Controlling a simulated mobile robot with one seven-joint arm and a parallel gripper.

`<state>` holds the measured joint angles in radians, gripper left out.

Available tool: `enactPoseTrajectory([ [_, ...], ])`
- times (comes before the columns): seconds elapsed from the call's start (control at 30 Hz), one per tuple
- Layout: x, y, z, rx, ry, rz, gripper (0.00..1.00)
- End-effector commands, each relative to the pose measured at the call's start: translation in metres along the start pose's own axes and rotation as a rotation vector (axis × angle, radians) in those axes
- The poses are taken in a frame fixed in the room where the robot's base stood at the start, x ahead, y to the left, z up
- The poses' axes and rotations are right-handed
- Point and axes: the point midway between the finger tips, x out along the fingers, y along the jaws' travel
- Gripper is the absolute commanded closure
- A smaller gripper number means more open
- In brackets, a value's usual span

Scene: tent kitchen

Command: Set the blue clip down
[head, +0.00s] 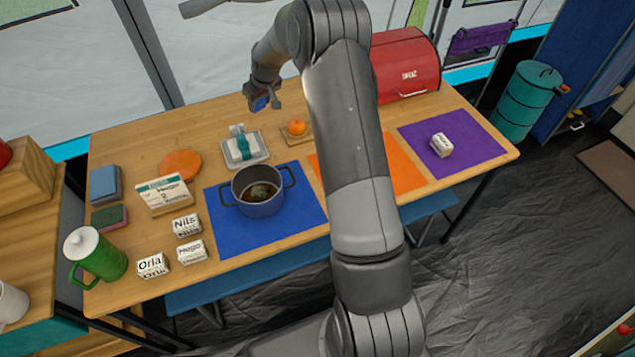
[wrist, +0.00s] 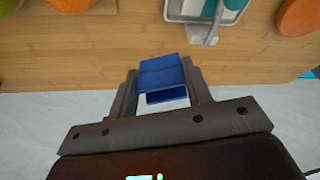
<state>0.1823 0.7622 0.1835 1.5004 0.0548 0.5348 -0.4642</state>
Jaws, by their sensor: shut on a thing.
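My gripper (head: 262,98) is shut on the blue clip (head: 259,104). In the head view it is above the back edge of the table, behind the orange fruit and the small grey tray. In the wrist view the blue clip (wrist: 164,78) sits between the two fingers of my gripper (wrist: 163,88), with bare wood and the table's edge beneath. How high the clip is above the table is hard to tell.
The wooden table (head: 330,133) has bare wood along its back edge.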

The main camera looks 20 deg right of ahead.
Motion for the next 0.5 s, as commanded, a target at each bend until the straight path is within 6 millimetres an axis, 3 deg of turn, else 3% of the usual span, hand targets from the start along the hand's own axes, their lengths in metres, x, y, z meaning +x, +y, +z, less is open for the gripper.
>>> enactPoseTrajectory([
  [0.1,-0.011,0.022,0.029,-0.060,-0.003,-0.027,0.76],
  [0.5,-0.050,0.069,0.129,-0.339,-0.015,-0.137,0.76],
])
